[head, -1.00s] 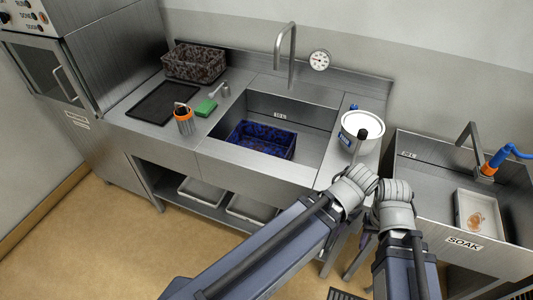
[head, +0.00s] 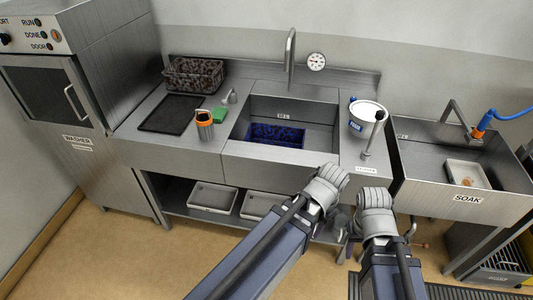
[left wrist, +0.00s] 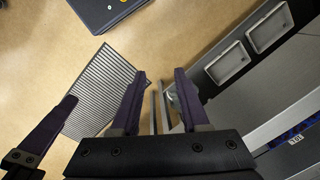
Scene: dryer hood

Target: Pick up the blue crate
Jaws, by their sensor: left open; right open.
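The blue crate (head: 275,135) is dark blue and mottled. It sits low in the sink basin (head: 318,140) in the head view, its lower part hidden by the basin's front edge. A sliver of blue also shows beside the basin's label at the right edge of the left wrist view. My left gripper (left wrist: 160,75) is open and empty over the floor in the left wrist view. My right gripper (head: 345,242) is open, its dark fingers partly hidden by my arms in the head view. Both grippers are in front of the counter, apart from the crate.
A brown mottled crate (head: 195,74), a black tray (head: 170,115), an orange-topped canister (head: 204,125) and a green sponge (head: 219,115) stand left of the basin. A white tub (head: 369,114) and a lever (head: 373,135) stand right. The faucet (head: 291,50) rises behind.

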